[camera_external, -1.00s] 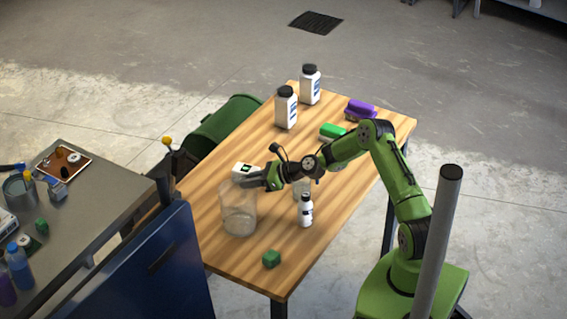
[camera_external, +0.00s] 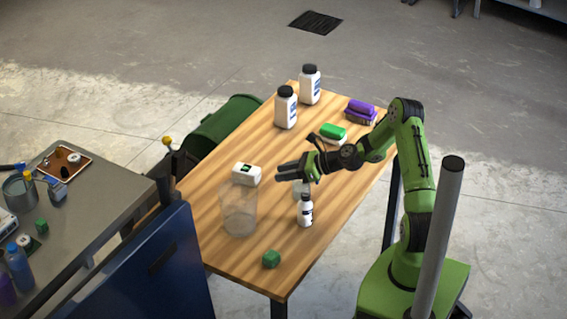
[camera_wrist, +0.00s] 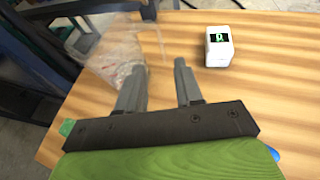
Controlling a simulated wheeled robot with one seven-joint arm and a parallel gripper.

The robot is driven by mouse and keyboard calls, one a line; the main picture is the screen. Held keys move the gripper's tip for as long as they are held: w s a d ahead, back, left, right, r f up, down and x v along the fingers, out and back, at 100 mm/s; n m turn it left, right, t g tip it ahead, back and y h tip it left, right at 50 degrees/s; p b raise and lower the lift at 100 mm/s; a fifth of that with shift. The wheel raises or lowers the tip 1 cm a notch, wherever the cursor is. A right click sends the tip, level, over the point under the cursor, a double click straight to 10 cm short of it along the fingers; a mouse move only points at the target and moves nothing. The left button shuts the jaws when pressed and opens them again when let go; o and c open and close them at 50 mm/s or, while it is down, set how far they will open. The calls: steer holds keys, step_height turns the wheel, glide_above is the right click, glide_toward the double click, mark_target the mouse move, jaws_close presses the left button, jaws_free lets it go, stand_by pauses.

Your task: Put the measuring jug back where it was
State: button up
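A large clear vessel (camera_external: 238,213), apparently the measuring jug, stands upright on the wooden table near its left edge. Something pale shows low inside it. It also shows, see-through and blurred, at upper left in the wrist view (camera_wrist: 108,62). A smaller clear object (camera_external: 297,188) is mostly hidden behind a white bottle; I cannot tell what it is. My gripper (camera_external: 277,173) is above the table, up and right of the large vessel and apart from it. In the wrist view its fingers (camera_wrist: 160,68) are spread with nothing between them.
The white bottle with black cap (camera_external: 305,211) stands below my gripper. A white box with a display (camera_external: 246,174) is left of it. A green block (camera_external: 270,259) lies near the front.

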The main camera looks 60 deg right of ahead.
steer(key=s+a+r+n+g+h, duration=0.1)
steer(key=s+a+r+n+g, duration=0.25)
steer(key=a+r+n, duration=0.35)
steer(key=s+a+r+n+g, duration=0.25)
steer(key=s+a+n, duration=0.3)
steer(key=n, duration=0.45)
steer(key=s+a+r+n+h, duration=0.1)
steer(key=s+r+n+h, duration=0.1)
steer(key=s+r+n, duration=0.2)
steer(key=s+a+r+n+g+h, duration=0.1)
steer(key=s+r+n, duration=0.3)
steer(key=s+n, duration=0.7)
steer(key=s, duration=0.8)
steer(key=shift+s+a+h, duration=0.15)
steer(key=shift+s+h, duration=0.2)
steer(key=shift+h, duration=0.05)
